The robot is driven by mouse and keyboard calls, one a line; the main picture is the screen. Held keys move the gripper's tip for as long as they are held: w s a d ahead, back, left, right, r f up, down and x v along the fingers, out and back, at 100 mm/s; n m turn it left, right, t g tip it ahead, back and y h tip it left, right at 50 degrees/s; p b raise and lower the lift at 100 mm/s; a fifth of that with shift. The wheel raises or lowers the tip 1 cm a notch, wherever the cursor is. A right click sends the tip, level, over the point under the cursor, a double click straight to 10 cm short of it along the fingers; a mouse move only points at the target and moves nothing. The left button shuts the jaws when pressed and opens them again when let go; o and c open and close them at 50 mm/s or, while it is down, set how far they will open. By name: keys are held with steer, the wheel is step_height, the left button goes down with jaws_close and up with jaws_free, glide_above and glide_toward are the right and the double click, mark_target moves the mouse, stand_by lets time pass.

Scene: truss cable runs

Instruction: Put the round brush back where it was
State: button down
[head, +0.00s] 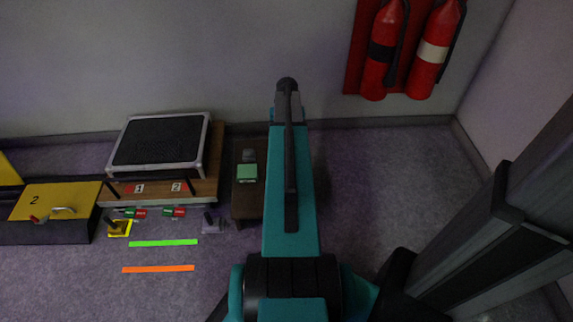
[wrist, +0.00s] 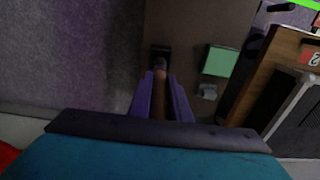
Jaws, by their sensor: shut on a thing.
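In the wrist view my gripper (wrist: 161,84) has its two purple fingers closed around a slim brown handle, which I take to be the round brush (wrist: 160,94). Its dark grey end (wrist: 159,65) points away from me over a brown bench top (wrist: 190,28). A small black piece (wrist: 160,50) lies just past that end; I cannot tell whether they touch. In the head view my arm hides the gripper and brush, and the dark brown bench (head: 247,209) stands left of the arm.
On the bench are a green block (wrist: 220,61) and a small grey piece (wrist: 208,91), right of my fingers in the wrist view. In the head view a wooden stand (head: 214,150) with a black-topped case (head: 160,143) is left of the bench. Fire extinguishers (head: 432,52) hang at upper right.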

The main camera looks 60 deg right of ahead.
steer(key=shift+f+b, duration=0.55)
steer(key=shift+f, duration=1.75)
steer(key=shift+f+b, duration=0.8)
steer(key=shift+f, duration=1.7)
steer(key=c, duration=1.6)
jaws_free()
steer(key=shift+c, duration=0.2)
step_height(320, 180, up, 12)
steer(key=p, duration=0.3)
steer(key=shift+s+a+p, duration=0.1)
steer(key=shift+a+p, duration=0.05)
steer(key=shift+p, duration=0.25)
